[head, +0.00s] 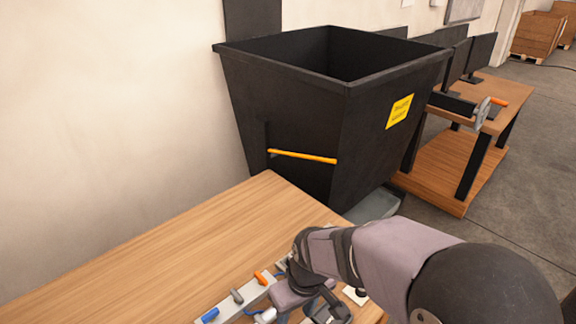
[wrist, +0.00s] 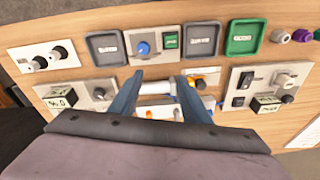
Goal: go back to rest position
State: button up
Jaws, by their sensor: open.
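My gripper (wrist: 159,82) is open in the wrist view, with its two dark fingers apart over a wooden table (wrist: 105,28). A white, cylinder-like part (wrist: 155,88) shows in the gap between the fingers; I cannot tell whether they touch it. In the head view my arm reaches in from the lower right, low over the table (head: 150,245). There the fingertips are hard to make out.
Switch panels surround my gripper: a left one (wrist: 45,57), a blue-knob one (wrist: 146,46), a right one (wrist: 270,82). A green-framed square (wrist: 244,37) lies behind. A rail with levers (head: 235,300) lies beside my arm. A black bin (head: 290,110) stands beyond; the table's left is clear.

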jog(key=s+d+m+g+h, duration=0.1)
jog(key=s+d+m, duration=0.5)
jog(key=d, duration=0.8)
jog(key=shift+s+d+f, duration=0.15)
jog(key=shift+s+d, duration=0.25)
jog(key=shift+s, duration=0.6)
jog(key=shift+c, duration=0.6)
dwell(1.9)
